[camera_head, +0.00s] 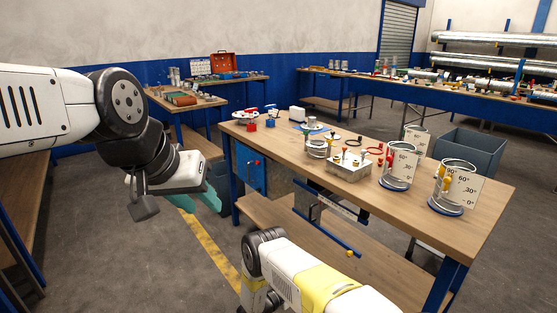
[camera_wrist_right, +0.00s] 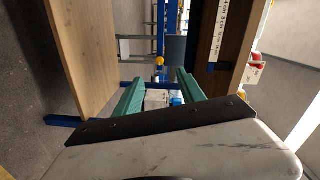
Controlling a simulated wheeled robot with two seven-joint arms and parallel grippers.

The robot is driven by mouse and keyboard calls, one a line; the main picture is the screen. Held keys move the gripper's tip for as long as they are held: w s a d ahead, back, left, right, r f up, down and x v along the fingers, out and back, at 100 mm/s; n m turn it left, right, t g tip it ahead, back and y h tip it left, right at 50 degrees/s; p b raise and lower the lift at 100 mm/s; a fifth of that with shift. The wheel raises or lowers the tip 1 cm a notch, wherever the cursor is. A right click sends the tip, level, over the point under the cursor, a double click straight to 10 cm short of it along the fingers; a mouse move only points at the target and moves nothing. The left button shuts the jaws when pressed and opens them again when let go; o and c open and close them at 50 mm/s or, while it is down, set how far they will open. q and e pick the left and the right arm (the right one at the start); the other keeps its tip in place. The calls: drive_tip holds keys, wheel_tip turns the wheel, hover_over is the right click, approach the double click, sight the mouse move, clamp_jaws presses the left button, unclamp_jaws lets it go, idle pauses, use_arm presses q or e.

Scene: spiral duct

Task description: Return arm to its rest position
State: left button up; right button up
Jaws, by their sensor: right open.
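My left arm comes in from the left edge in the head view, over the floor left of the workbench. Its gripper (camera_head: 199,202) points down and to the right, with its two teal fingers apart and nothing seen between them. My right arm shows at the bottom centre of the head view, white with a yellow band, in front of the workbench; its gripper is not visible there. In the right wrist view, the right gripper (camera_wrist_right: 160,92) has its teal fingers spread. Nothing appears held between them; the items seen through the gap look farther off.
Floor with a yellow line (camera_head: 212,250) is clear between the benches.

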drive_tip(key=w+a+r+n+t+y, duration=0.1)
drive_tip(key=w+a+r+n+y, duration=0.2)
drive_tip(key=w+r, duration=0.65)
drive_tip(key=w+a+r+n+y, duration=0.1)
drive_tip(key=w+a+r+y, duration=0.1)
drive_tip(key=w+r+y, duration=0.55)
wheel_tip(320, 180, up, 24)
drive_tip(key=s+a+r+n+y, duration=0.1)
drive_tip(key=a+n+y, duration=0.15)
drive_tip(key=n, duration=0.45)
drive_tip(key=s+d+r+n+g+y, duration=0.15)
drive_tip(key=s+r+n, duration=0.25)
drive_tip(key=s+r, duration=0.5)
drive_tip(key=s+d+r+n+g+y, duration=0.1)
drive_tip(key=s+d+r+n+y, duration=0.35)
drive_tip(key=s, duration=0.75)
drive_tip(key=s+d+n+g+h, duration=0.1)
drive_tip(key=s+d+n, duration=0.2)
drive_tip(key=s, duration=0.9)
drive_tip(key=s+d+n+g+h, duration=0.2)
drive_tip(key=s+d+n, duration=0.1)
drive_tip(key=s, duration=0.9)
drive_tip(key=shift+f, duration=0.35)
